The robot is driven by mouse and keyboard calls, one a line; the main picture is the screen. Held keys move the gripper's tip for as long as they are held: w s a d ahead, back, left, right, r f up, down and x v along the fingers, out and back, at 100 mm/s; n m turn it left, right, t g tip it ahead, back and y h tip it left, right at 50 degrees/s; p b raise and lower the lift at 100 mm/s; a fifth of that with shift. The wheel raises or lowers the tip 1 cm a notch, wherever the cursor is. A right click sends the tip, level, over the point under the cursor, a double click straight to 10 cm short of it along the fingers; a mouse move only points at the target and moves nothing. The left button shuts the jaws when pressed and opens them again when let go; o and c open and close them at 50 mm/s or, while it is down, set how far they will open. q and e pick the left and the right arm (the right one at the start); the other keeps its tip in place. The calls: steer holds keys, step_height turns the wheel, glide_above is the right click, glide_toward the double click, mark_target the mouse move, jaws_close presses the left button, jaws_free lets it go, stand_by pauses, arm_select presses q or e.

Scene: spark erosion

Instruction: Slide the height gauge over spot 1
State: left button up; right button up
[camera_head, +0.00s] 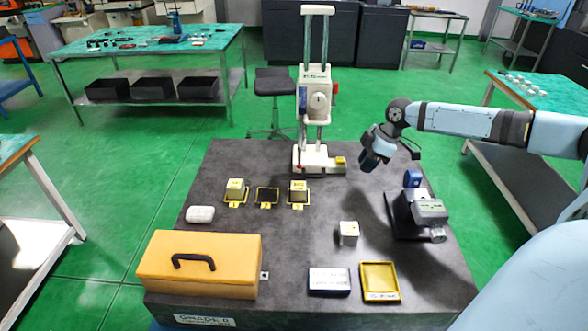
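The height gauge (318,102) is a tall cream instrument with two upright columns and a round dial. It stands upright at the back of the dark grey slab (210,262). In front of it are three yellow-edged spots in a row: the left one (235,203) and right one (299,205) each carry a cream block, and the middle one (267,197) is bare. Their numbers are too small to read surely. My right gripper (370,161), with dark blue fingers, hangs right of the gauge's base, apart from it in the picture; its opening is unclear. My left gripper is out of view.
On the slab are an orange case (200,266), a white rounded piece (200,214), a small white cube (348,233), a dark box (329,282), a yellow tray (380,281) and a grey vise-like device (418,210).

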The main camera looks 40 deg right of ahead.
steer(key=shift+w+f, duration=0.45)
steer(key=shift+f, duration=0.35)
steer(key=shift+a+r, duration=0.25)
steer(key=shift+r, duration=0.1)
steer(key=shift+w+a+r, duration=0.1)
steer(key=shift+a, duration=0.25)
glide_above(317, 170)
steer(key=s, duration=0.4)
steer(key=shift+w+a+p, duration=0.25)
steer(key=shift+a+p, duration=0.2)
steer(key=shift+w+a+f, duration=0.2)
steer(key=shift+a+f, duration=0.1)
steer(key=shift+f, duration=0.15)
steer(key=shift+w+a+f, duration=0.2)
steer(key=shift+a+f, duration=0.05)
steer(key=shift+f, duration=0.15)
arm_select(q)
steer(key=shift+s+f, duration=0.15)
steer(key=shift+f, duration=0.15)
arm_select(e)
steer(key=shift+w+a+f, duration=0.1)
steer(key=shift+w+f, duration=0.05)
steer(key=shift+f, duration=0.55)
jaws_close()
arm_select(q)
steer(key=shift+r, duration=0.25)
